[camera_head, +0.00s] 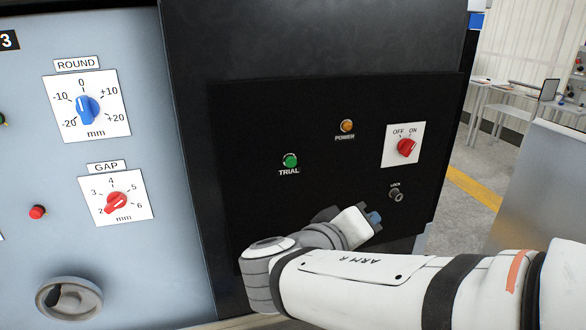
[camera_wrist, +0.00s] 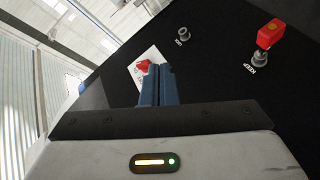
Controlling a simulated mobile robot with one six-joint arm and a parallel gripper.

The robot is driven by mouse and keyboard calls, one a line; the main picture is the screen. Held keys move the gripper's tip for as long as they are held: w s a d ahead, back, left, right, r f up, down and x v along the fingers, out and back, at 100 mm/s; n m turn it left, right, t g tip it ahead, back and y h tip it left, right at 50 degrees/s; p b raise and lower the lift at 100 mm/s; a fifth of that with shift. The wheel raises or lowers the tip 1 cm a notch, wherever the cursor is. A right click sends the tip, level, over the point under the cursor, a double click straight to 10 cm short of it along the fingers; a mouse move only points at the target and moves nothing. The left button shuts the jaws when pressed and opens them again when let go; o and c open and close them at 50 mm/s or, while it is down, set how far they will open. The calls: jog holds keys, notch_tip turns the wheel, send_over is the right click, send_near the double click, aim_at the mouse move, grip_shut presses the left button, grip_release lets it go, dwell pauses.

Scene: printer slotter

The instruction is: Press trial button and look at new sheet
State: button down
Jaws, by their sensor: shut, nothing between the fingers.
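The green trial button (camera_head: 290,160) sits on the left of a black control panel (camera_head: 245,120), with a "TRIAL" label under it. My gripper (camera_head: 374,217) is low in front of the panel, below and right of the button and apart from it. Its blue fingers (camera_wrist: 152,86) are shut and empty in the wrist view. The trial button does not show in the wrist view. No sheet is in view.
The panel also bears an orange power lamp (camera_head: 347,125), a red OFF/ON knob (camera_head: 407,148) and a lock (camera_head: 397,195). A red KEEP part (camera_wrist: 270,34) shows in the wrist view. The blue ROUND knob (camera_head: 87,109), red GAP knob (camera_head: 116,202) and a handwheel (camera_head: 69,298) are left.

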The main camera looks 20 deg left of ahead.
aim_at(291, 162)
jog(key=s+a+r+t+y, duration=0.1)
jog(key=a+r+t, duration=0.1)
jog(key=a, duration=0.3)
jog(key=s+a+r+n+t+y, duration=0.1)
jog(key=a+r+t+y, duration=0.1)
jog(key=a, duration=0.2)
jog(key=shift+a+t, duration=0.3)
jog(key=shift+a, duration=0.05)
jog(key=shift+w+r, duration=0.1)
jog(key=shift+w, duration=0.05)
jog(key=shift+w+a+p, duration=0.45)
jog(key=shift+w+a, duration=0.3)
jog(key=shift+w, duration=0.5)
jog(key=shift+w+a+p, duration=0.45)
jog(key=shift+w+a, duration=0.3)
jog(key=shift+w, duration=0.45)
jog(key=shift+w+a+p, duration=0.45)
jog(key=shift+w+a, duration=0.3)
jog(key=shift+w, duration=0.5)
jog(key=shift+w+a+f+b, duration=0.1)
jog(key=shift+w+f+b, duration=0.1)
jog(key=shift+b, duration=0.3)
jog(key=shift+a+r, duration=0.1)
jog(key=shift+r, duration=0.05)
